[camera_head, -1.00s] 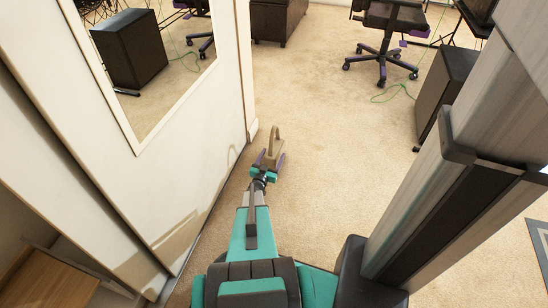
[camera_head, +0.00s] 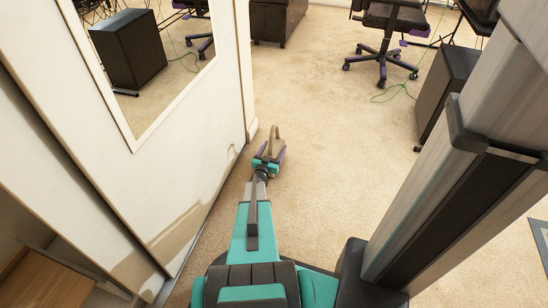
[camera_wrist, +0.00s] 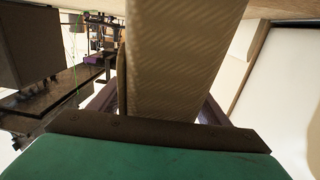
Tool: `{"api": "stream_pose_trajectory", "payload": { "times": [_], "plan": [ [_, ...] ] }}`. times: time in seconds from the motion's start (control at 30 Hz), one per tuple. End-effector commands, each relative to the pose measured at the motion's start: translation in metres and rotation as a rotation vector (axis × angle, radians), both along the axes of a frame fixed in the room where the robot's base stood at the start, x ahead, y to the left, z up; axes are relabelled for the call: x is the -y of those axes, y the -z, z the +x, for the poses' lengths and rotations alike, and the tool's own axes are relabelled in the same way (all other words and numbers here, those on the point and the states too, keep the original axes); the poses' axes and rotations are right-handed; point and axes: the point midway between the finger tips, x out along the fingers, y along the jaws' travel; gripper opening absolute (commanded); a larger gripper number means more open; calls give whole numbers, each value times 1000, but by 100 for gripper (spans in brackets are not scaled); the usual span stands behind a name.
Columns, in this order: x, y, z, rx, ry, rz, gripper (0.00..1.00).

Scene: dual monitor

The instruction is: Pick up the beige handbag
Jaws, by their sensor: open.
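The beige handbag (camera_head: 275,143) stands on the carpet beside the white wall panel in the head view, its loop handle pointing up. My gripper (camera_head: 272,152) has purple fingers and is open around the bag, one finger on each side. In the wrist view the bag's ribbed beige side (camera_wrist: 185,55) fills the middle, between the two partly visible purple fingers (camera_wrist: 158,105). Its lower part in the head view is hidden by my gripper. I cannot tell whether the fingers touch it.
White panels with a mirror (camera_head: 145,60) run close along my left. A wheeled office chair (camera_head: 385,40) and a dark box-shaped cabinet (camera_head: 446,90) stand ahead on the right. A green cable (camera_head: 392,95) lies near the chair. The carpet (camera_head: 330,130) between is clear.

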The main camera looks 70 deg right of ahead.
Motion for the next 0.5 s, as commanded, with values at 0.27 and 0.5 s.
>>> {"api": "stream_pose_trajectory", "payload": {
  "times": [0.27, 0.5],
  "plan": [
    [-1, 0, 0, 0, -1, 0, 70],
    [-1, 0, 1, 0, -1, 0, 53]
  ]
}}
